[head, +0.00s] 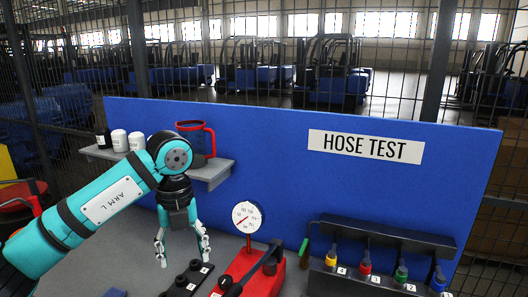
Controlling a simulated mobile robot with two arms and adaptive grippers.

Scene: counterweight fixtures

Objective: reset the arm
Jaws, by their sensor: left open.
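My left arm (111,200), teal with black bands and marked "ARM L", comes in from the left edge and bends down at the wrist. Its gripper (183,258) points down over the grey bench, with its fingers apart and nothing between them. It hangs left of the red pump (256,272) and behind the black strip with white labels (189,278). I cannot tell its exact height above the bench. My right arm and gripper are not in view.
A pressure gauge (247,217) tops the pump. At right stands a black rack (384,235) with yellow, red, green and blue couplings. A blue "HOSE TEST" panel (270,150) closes the back.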

